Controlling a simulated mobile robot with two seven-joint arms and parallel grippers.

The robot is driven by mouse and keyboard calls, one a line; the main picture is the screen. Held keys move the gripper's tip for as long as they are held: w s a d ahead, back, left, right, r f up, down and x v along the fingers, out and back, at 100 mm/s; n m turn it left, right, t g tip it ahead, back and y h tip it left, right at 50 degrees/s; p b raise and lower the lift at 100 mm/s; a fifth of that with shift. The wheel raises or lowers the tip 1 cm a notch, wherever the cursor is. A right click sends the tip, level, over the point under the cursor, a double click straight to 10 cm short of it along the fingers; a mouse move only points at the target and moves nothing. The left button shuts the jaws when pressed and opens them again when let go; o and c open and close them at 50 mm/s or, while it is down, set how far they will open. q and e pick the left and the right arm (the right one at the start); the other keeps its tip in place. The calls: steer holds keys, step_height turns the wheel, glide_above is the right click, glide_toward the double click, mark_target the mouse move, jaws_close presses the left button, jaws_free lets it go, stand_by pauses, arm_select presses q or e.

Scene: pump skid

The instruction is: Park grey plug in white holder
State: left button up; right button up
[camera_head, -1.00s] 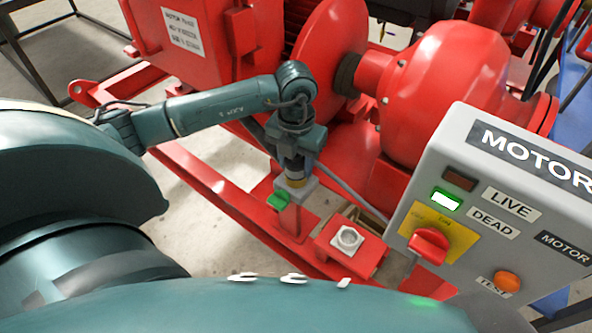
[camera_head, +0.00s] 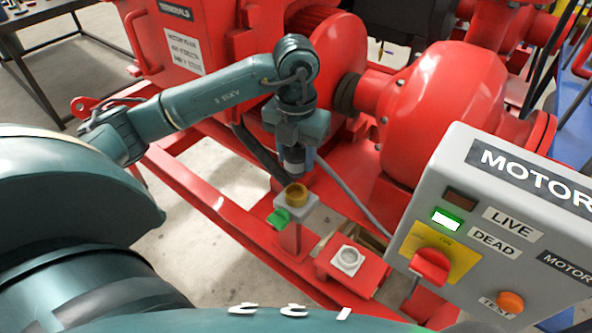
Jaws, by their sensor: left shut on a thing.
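My left gripper (camera_head: 295,140) points down and is shut on the grey plug (camera_head: 293,167), mostly hidden by the fingers. The plug shows just above and behind a brass-coloured round socket (camera_head: 297,195) on a grey box with an open green lid (camera_head: 279,218); it looks clear of the socket, though the gap is hard to judge. A grey cable (camera_head: 345,188) trails from the plug area to the lower right. The white holder (camera_head: 348,260), a square block with a round opening, sits empty on a red bracket, right of and nearer than the socket. My right gripper is out of view.
A grey control box (camera_head: 470,150) with a red switch (camera_head: 430,266) and a lit green lamp (camera_head: 446,218) stands close on the right. The red pump (camera_head: 440,110) and motor (camera_head: 205,40) are behind. Red frame rails run below.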

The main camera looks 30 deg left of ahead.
arm_select(q)
steer(key=shift+r, duration=1.1)
